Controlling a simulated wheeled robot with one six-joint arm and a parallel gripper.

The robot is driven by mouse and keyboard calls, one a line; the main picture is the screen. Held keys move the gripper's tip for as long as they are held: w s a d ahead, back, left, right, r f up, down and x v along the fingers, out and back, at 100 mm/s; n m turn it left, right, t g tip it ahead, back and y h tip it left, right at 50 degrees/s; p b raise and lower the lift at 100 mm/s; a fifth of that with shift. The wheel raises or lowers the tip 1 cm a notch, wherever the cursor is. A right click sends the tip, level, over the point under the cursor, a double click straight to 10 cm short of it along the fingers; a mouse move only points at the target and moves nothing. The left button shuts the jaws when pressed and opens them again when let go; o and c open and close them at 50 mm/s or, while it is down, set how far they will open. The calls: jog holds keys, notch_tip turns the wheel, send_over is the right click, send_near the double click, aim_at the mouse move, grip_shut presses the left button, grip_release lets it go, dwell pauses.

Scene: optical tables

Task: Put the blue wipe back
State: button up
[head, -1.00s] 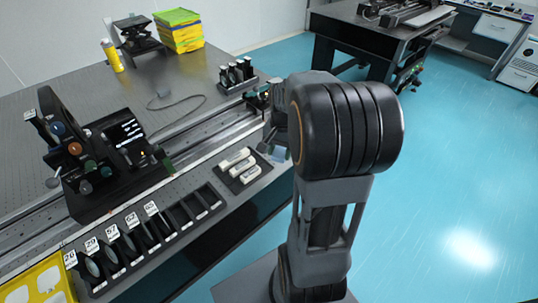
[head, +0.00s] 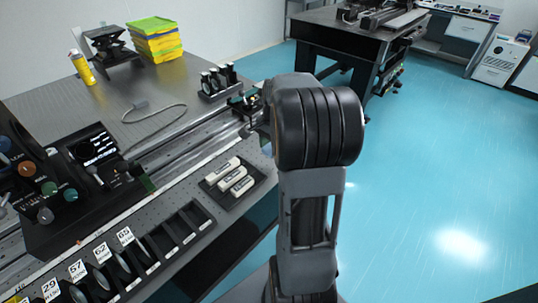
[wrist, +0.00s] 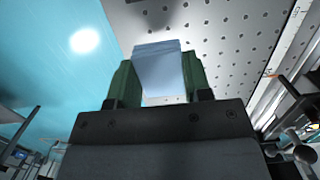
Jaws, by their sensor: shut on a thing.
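The blue wipe (wrist: 161,68) is a pale blue flat piece held between the green fingers of my gripper (wrist: 160,82) in the wrist view. My gripper is shut on it, and the wipe sticks out past the fingertips, with the perforated table top beyond it. In the head view my arm hides most of the gripper; a small pale blue bit of the wipe (head: 267,150) shows at the arm's left side, near the table's right edge.
A black tray with white blocks (head: 231,178) lies near the table edge. A lens rack (head: 125,262) and a rail with instruments (head: 97,150) stand left. A yellow bottle (head: 82,68) and a yellow-green stack (head: 153,40) stand at the back. Blue floor (head: 430,170) is clear at right.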

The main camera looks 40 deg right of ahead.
aim_at(269, 160)
jog(key=shift+w+d+f, duration=0.25)
jog(key=shift+w+f, duration=0.35)
jog(key=shift+f, duration=0.25)
jog(key=shift+w+d+f, duration=0.25)
jog(key=shift+w+f, duration=0.35)
jog(key=shift+f, duration=0.25)
jog(key=shift+f+b, duration=0.3)
jog(key=shift+f, duration=1.05)
jog(key=shift+f, duration=0.1)
jog(key=o, duration=0.9)
